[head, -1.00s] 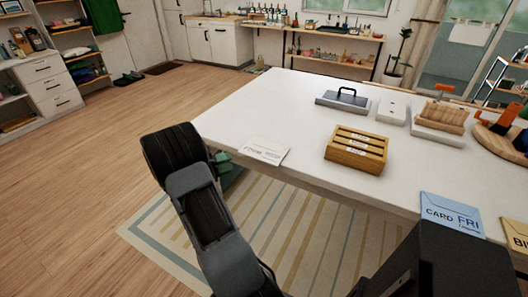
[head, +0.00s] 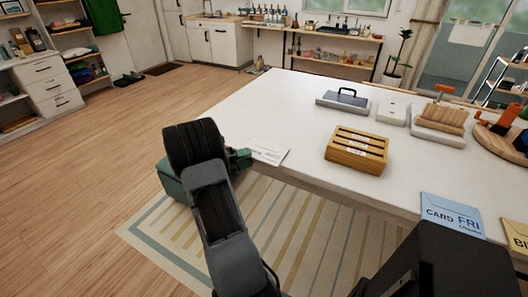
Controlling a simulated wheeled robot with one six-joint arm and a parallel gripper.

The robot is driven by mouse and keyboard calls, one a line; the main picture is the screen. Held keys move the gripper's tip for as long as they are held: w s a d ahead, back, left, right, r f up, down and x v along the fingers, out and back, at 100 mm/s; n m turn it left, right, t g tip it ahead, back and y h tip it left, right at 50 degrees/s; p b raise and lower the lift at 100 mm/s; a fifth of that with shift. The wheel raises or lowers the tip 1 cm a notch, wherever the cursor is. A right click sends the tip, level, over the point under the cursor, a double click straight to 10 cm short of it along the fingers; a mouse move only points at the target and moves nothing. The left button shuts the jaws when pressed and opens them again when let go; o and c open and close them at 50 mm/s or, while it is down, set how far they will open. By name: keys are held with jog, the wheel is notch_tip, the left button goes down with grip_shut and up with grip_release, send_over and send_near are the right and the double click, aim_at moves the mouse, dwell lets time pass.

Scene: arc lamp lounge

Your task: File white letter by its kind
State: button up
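The white letter (head: 271,151) lies at the near left edge of the white table (head: 300,108). Its printed text is too small to read. My gripper (head: 246,157), dark green, is at the letter's left end and hides part of it. I cannot tell whether the fingers are around the letter or only beside it, or how far apart they are. A wooden sorter (head: 357,150) with labelled slots stands right of the letter; its labels are unreadable.
A grey box with a handle (head: 343,99), a white block (head: 392,112), a wooden rack (head: 440,118) and a round wooden board (head: 505,142) stand farther back. Bare tabletop lies between the letter and the sorter. A striped rug (head: 290,222) lies below.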

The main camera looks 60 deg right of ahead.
grip_shut()
jog(key=shift+r, duration=0.1)
dwell(0.3)
jog(key=s+a+r+p, duration=0.3)
jog(key=s+a+r, duration=0.5)
jog(key=a+r, duration=0.3)
jog(key=shift+s+r, duration=0.3)
jog(key=shift+r, duration=0.65)
